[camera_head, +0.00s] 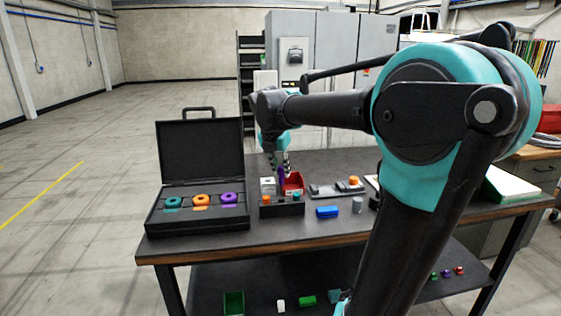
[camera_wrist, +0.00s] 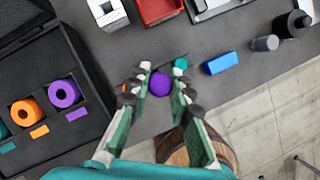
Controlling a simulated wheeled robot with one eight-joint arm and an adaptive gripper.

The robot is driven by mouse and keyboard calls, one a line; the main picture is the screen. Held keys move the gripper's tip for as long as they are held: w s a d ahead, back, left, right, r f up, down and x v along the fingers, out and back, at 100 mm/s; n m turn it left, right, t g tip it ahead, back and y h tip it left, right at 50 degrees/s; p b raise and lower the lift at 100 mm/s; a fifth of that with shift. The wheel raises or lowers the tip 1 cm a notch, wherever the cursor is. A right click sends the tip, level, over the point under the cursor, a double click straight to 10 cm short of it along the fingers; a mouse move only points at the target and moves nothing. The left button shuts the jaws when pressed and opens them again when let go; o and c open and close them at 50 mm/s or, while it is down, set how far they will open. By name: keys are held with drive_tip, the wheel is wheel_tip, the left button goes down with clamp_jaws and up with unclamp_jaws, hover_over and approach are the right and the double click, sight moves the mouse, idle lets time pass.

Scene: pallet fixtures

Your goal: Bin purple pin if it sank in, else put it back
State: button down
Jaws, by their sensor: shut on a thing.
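The purple pin (camera_wrist: 160,84) is between the fingers of my gripper (camera_wrist: 160,90), which is shut on it. The pin also shows as a purple patch (camera_head: 281,174) under the gripper in the head view. It is above or just behind the black rack (camera_head: 282,210); its lower end is hidden. An orange pin (camera_head: 267,199) and a teal pin (camera_head: 296,197) stand in the rack, on either side. The red bin (camera_head: 293,183) stands behind the rack, also at the top of the wrist view (camera_wrist: 158,10). A pale block with a square opening (camera_wrist: 107,12) is left of the bin.
An open black case (camera_head: 200,152) with teal, orange and purple rings stands at left. A blue block (camera_head: 327,212), a grey cylinder (camera_head: 357,204) and a grey tray (camera_head: 330,191) with an orange piece are to the right. The table front (camera_head: 240,240) is clear.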

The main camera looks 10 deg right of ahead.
sight(280, 178)
drive_tip(key=shift+f, duration=2.65)
drive_tip(key=shift+f, duration=1.2)
drive_tip(key=c, duration=0.9)
unclamp_jaws()
drive_tip(key=shift+r, duration=0.1)
drive_tip(key=shift+r, duration=4.4)
